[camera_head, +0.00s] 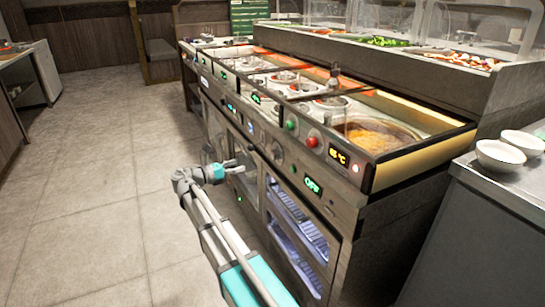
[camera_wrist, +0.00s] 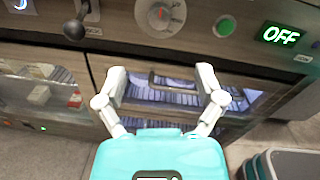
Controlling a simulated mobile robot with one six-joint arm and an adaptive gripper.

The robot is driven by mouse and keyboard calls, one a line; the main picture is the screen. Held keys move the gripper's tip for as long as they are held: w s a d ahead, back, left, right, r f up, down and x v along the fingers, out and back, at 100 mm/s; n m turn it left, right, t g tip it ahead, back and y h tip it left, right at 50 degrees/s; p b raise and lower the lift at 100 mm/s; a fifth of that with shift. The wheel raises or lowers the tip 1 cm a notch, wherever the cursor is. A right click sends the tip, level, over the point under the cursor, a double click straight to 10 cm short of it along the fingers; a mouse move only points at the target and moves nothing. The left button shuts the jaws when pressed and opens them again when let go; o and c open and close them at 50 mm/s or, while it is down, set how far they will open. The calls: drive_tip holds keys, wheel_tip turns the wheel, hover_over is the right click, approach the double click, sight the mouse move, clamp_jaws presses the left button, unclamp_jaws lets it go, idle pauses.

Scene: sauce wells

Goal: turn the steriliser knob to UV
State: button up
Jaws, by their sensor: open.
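A round silver knob (camera_wrist: 160,15) with a small red mark sits on the metal panel at the top of the wrist view. In the head view, a knob (camera_head: 277,151) shows on the cabinet front, beyond my gripper. A green-lit display (camera_wrist: 281,35) to the right of the knob reads OFF; it also shows in the head view (camera_head: 313,185). My gripper (camera_wrist: 161,76) is open and empty. Its two fingers are spread below the knob and apart from it, in front of the cabinet doors. My gripper also shows in the head view (camera_head: 236,163).
A black-ball lever (camera_wrist: 75,28) stands left of the knob, and a green button (camera_wrist: 225,27) right of it. A glass-door cabinet (camera_head: 296,240) with bluish lit racks lies below. White bowls (camera_head: 500,155) stand on the right counter. The tiled floor (camera_head: 90,200) is clear at left.

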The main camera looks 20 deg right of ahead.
sight(272, 155)
drive_tip(key=shift+d, duration=0.15)
drive_tip(key=d, duration=0.9)
drive_tip(key=w+d, duration=0.1)
drive_tip(key=d, duration=0.3)
drive_tip(key=shift+w+d, duration=0.1)
drive_tip(key=shift+d, duration=0.15)
drive_tip(key=c, duration=1.1)
